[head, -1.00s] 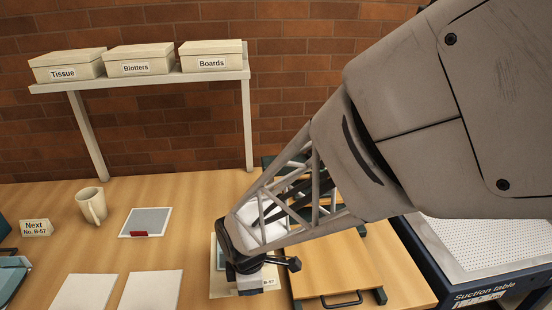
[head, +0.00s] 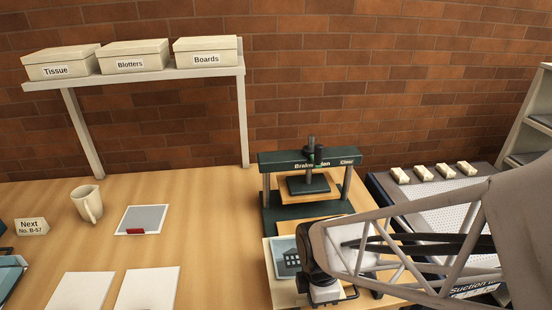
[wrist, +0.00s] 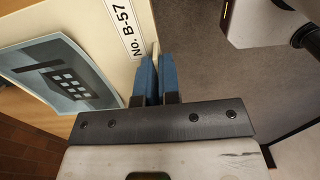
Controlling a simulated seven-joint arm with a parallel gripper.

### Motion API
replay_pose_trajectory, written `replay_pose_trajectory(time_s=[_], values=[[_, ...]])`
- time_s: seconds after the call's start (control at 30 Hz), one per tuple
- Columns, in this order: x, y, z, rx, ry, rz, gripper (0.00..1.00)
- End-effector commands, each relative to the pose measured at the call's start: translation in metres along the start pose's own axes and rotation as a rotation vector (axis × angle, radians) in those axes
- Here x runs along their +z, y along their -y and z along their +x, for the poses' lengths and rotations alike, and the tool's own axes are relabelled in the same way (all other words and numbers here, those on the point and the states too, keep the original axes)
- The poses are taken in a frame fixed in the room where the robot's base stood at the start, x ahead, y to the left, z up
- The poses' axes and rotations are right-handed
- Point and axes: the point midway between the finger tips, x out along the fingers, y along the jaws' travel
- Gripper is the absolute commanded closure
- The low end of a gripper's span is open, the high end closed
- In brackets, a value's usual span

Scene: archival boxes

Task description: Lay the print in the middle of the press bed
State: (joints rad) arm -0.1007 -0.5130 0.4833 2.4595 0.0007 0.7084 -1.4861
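The print, a pale blue picture of a dark building on a cream mount (head: 283,283), is at my gripper's left in the head view. The wrist view shows its picture (wrist: 65,75) and the label "No. B-57". My gripper (head: 322,296) has its blue fingers (wrist: 156,80) closed on the mount's edge beside the label. The press (head: 308,160) is green with a raised plate. Its wooden bed (head: 322,223) extends forward beneath my gripper, partly hidden by the arm and print. The print overlaps the bed's left part in view; its height above the bed is unclear.
The suction table (head: 440,218) with several small pale blocks stands right of the press. A mug (head: 87,204), a framed grey sheet (head: 143,218), white sheets (head: 148,289) and a "Next No. B-57" card (head: 31,226) are at left. The table between them and the press is clear.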

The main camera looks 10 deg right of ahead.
Motion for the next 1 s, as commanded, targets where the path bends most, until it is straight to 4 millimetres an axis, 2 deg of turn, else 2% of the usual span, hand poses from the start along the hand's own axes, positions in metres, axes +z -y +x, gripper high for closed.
replay_pose_trajectory(time_s=[0.2,0.5,0.8,1.0], values=[[0.025,0.021,0.002,0.002,0.0,0.009,1.0],[0.053,0.051,0.007,0.002,0.001,0.015,1.0],[0.068,0.071,0.011,0.002,0.001,0.017,1.0],[0.07,0.075,0.012,0.001,0.001,0.016,1.0]])
